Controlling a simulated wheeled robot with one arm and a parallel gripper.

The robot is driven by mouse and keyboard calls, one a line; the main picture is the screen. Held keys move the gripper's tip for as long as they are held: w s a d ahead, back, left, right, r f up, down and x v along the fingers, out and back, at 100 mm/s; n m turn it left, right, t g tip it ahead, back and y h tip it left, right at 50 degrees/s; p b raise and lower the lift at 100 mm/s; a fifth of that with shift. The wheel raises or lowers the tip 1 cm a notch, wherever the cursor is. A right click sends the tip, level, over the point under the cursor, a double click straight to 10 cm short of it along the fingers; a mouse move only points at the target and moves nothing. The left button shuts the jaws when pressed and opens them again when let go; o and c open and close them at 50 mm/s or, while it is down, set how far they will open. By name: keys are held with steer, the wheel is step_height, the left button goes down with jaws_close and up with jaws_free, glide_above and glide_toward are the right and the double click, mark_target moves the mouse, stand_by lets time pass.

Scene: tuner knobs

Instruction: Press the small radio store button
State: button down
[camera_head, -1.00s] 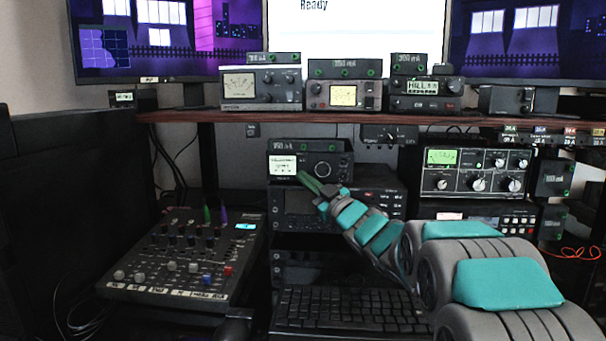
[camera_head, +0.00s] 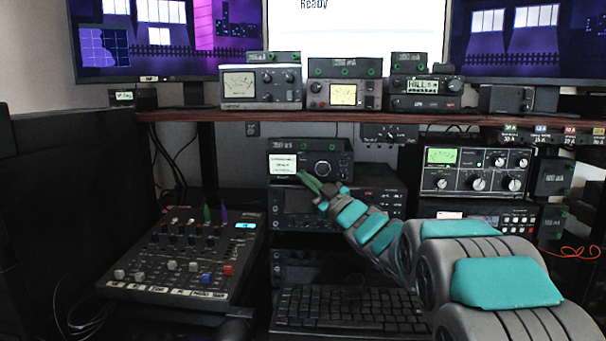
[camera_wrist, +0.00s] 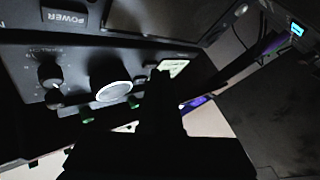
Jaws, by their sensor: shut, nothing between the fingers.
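The small radio (camera_head: 340,172) stands on top of a larger unit below the shelf, with a lit white display (camera_head: 283,164) and a round knob (camera_head: 322,169). In the wrist view its dark front (camera_wrist: 30,75) appears tilted, with a ringed knob (camera_wrist: 114,91) and smaller knobs. I cannot make out which control is the store button. My gripper (camera_head: 303,176) is shut and empty, with its tips at the lower front of the radio, just right of the display. In the wrist view the dark fingers (camera_wrist: 160,75) cover part of the front. I cannot tell if they touch it.
A larger radio (camera_head: 292,203) sits directly beneath. A mixer (camera_head: 140,270) lies at the left and a keyboard (camera_head: 345,312) below. A shelf (camera_head: 340,117) with several meters is above. A tuner (camera_head: 475,170) stands at the right.

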steer(key=shift+s, duration=0.5)
steer(key=shift+s, duration=0.1)
steer(key=shift+s+a+b, duration=0.1)
steer(key=shift+s+b, duration=0.7)
steer(key=shift+s, duration=1.6)
